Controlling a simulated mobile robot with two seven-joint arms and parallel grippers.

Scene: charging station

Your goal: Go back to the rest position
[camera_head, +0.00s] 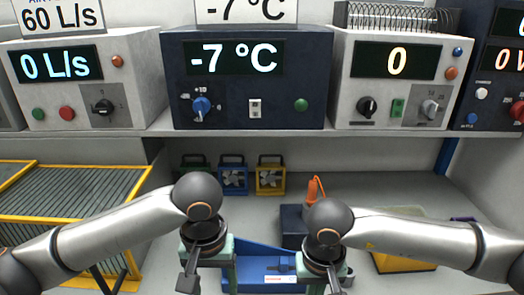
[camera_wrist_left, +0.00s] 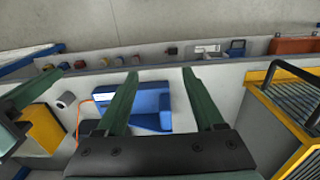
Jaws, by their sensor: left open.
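My left gripper (camera_head: 208,284) hangs at the bottom of the head view, left of the middle, and its fingertips are cut off by the frame edge. In the left wrist view my left gripper (camera_wrist_left: 160,74) shows two green fingers spread wide apart with nothing held between them. A blue tray-like object (camera_wrist_left: 152,106) lies beyond the fingers there. It also shows in the head view (camera_head: 262,262) between my two grippers. My right gripper (camera_head: 326,286) hangs right of the middle, pointing down, with its tips out of view.
Control units with displays stand on a shelf: a white flow unit (camera_head: 82,85), a dark temperature unit (camera_head: 245,95) and a white unit reading 0 (camera_head: 392,90). A yellow-framed grille (camera_head: 70,190) is at left, small fans (camera_head: 233,178) behind, a yellow box (camera_head: 403,262) at right.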

